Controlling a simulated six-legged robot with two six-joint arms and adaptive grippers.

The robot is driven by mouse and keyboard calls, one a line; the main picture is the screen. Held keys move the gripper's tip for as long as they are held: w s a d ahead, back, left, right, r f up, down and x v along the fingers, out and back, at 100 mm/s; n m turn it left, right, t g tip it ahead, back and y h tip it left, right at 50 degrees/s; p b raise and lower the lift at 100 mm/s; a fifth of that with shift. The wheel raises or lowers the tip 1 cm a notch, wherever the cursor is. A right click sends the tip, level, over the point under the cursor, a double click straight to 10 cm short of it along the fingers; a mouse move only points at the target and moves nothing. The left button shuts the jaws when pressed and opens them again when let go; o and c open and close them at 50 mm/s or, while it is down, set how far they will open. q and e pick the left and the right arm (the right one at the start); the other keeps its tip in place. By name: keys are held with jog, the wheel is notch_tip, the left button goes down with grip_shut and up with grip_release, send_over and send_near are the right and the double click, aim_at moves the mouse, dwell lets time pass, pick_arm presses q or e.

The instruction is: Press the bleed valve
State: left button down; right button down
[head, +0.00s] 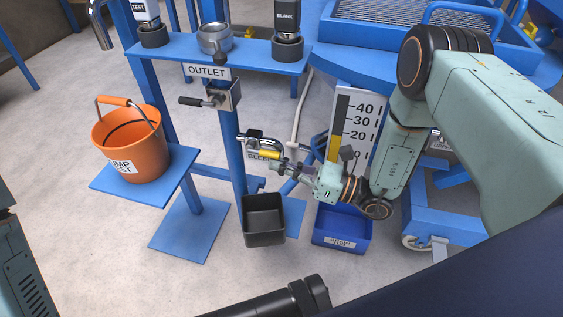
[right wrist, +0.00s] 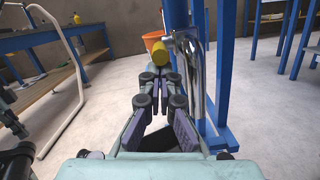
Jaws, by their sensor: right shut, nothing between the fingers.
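The bleed valve is a small metal fitting (head: 256,138) with a yellow part (head: 268,154), mounted on the blue post below the outlet. Its "BLEED" label is partly hidden. My right gripper (head: 280,163) is shut and empty, its tips just right of the yellow part. In the right wrist view the shut fingertips (right wrist: 154,76) point at the round yellow end (right wrist: 160,53), with the shiny metal pipe (right wrist: 190,70) on the right. I cannot tell whether the tips touch the yellow end. My left gripper is not in view.
A black square container (head: 264,232) stands below the valve. An outlet lever (head: 205,101) sits above it. An orange bucket (head: 132,158) rests on a blue shelf at the left. A blue bin (head: 341,243) and a level scale (head: 343,105) are near my right arm.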

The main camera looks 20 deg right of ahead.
aim_at(278, 155)
jog(key=shift+r, duration=0.1)
notch_tip(278, 155, up, 3)
jog(key=h+p, duration=0.1)
jog(key=p, duration=0.2)
jog(key=g+h+p, duration=0.1)
jog(key=p, duration=0.2)
jog(key=shift+d+f+g, duration=0.15)
jog(key=shift+f+g, duration=0.05)
jog(key=shift+g, duration=0.1)
jog(key=r+g+h+p, duration=0.1)
jog(key=p, duration=0.2)
jog(key=r+g+h+p, duration=0.1)
jog(key=h+p, duration=0.1)
jog(key=shift+a+r+p, duration=0.2)
jog(key=shift+r+p, duration=0.2)
jog(key=shift+w+a+r+g+h+p, duration=0.2)
jog(key=shift+r+g+h+p, duration=0.2)
jog(key=shift+g+h+p, duration=0.4)
jog(key=shift+a+r, duration=0.1)
jog(key=shift+w+a+r, duration=0.1)
jog(key=shift+r, duration=0.05)
